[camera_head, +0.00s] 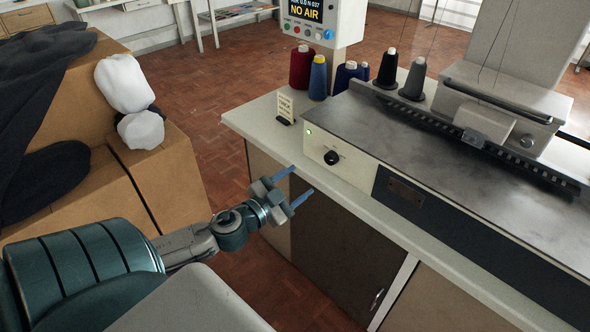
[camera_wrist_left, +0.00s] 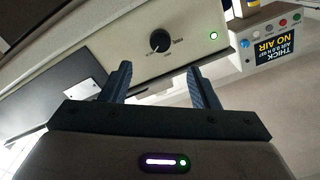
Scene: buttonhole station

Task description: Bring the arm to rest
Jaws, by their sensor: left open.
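My left gripper (camera_head: 293,184) reaches in from the left in the head view. Its two blue fingers are apart with nothing between them. It is in front of the near edge of the machine bench, beside the cream panel with the black knob (camera_head: 331,158). In the left wrist view, the left gripper (camera_wrist_left: 162,88) also shows open and empty, with the knob (camera_wrist_left: 160,41) and a lit green lamp (camera_wrist_left: 213,36) beyond the fingers. From these views I cannot tell whether the fingers touch the bench. My right gripper is not in view.
The bench top (camera_head: 262,115) carries thread cones, such as a red one (camera_head: 301,67), and a small sign (camera_head: 285,107). A display box (camera_head: 322,22) reads "NO AIR". Cardboard boxes (camera_head: 160,180) with dark cloth and white bundles stand at the left. Tiled floor (camera_head: 215,100) lies between.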

